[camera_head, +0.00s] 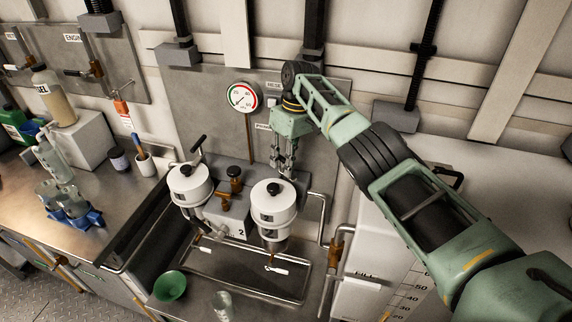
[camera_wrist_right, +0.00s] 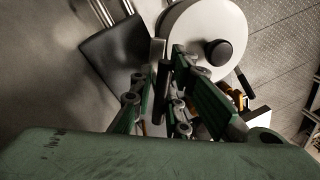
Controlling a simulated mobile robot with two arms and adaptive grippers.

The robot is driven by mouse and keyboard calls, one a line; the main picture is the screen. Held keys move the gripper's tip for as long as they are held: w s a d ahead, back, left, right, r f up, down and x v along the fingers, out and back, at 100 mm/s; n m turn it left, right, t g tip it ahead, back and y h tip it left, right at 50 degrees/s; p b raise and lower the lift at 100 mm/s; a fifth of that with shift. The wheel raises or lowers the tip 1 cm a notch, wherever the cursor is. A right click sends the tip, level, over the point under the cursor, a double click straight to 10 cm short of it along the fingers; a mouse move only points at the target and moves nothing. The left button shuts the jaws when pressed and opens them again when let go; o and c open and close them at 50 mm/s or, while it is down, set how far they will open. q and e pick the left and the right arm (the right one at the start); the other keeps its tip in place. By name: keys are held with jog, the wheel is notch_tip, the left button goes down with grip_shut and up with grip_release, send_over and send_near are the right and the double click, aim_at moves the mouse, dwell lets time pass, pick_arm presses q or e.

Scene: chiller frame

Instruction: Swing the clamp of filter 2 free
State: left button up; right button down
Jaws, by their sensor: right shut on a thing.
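Two white filter canisters stand side by side over the sink, a left one (camera_head: 189,184) and a right one (camera_head: 273,203), each with a black knob on its lid. A figure 2 shows on the grey block between them, near the right one. My right gripper (camera_head: 284,168) reaches down behind the right canister. In the wrist view its fingers (camera_wrist_right: 164,92) are shut on a dark bar (camera_wrist_right: 163,78), which looks like the clamp handle beside the white lid (camera_wrist_right: 205,35). The fingers hide much of the clamp. A black handle (camera_head: 198,145) stands up behind the left canister. My left gripper is out of view.
A pressure gauge (camera_head: 242,97) is on the wall panel behind. A brass valve (camera_head: 235,180) sits between the canisters. A green bowl (camera_head: 170,286) and a clear glass (camera_head: 222,304) stand in front. Bottles and a blue rack (camera_head: 82,219) are on the left counter.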

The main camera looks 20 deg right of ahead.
jog(key=shift+w+a+r, duration=0.1)
jog(key=shift+a+r, duration=0.1)
jog(key=shift+a, duration=0.05)
jog(key=c, duration=1.8)
grip_release()
jog(key=shift+d, duration=0.1)
jog(key=shift+d+r, duration=0.1)
jog(key=shift+r, duration=0.3)
notch_tip(320, 180, up, 6)
jog(key=shift+w+d+r, duration=0.2)
jog(key=shift+d, duration=0.2)
